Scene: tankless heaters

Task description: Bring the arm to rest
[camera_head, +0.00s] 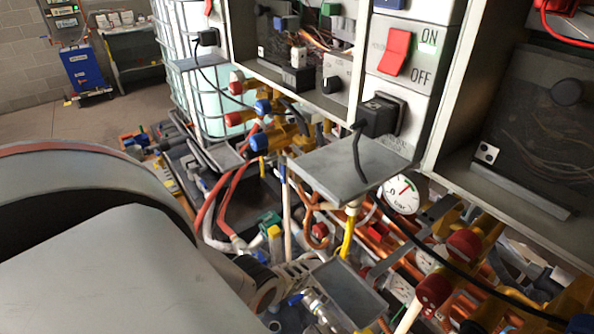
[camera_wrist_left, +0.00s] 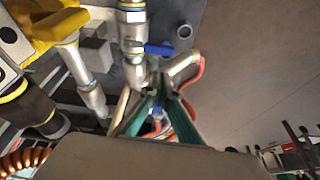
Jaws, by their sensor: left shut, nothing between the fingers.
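My left arm (camera_head: 95,255) fills the lower left of the head view as large grey links. Its gripper cannot be made out clearly there. In the left wrist view my left gripper (camera_wrist_left: 160,92) shows two teal fingers drawn together above a grey body. Nothing shows held between them. Metal pipe fittings (camera_wrist_left: 132,45) and a blue valve handle (camera_wrist_left: 159,49) appear beyond the fingertips; I cannot tell whether anything touches. My right gripper is in neither view.
Heater cabinets with a red ON/OFF switch (camera_head: 396,53) stand at the upper right. A pressure gauge (camera_head: 401,195), a black cable and crowded pipes lie below. A caged tank (camera_head: 180,60) stands behind. Open floor (camera_head: 85,120) shows at the upper left.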

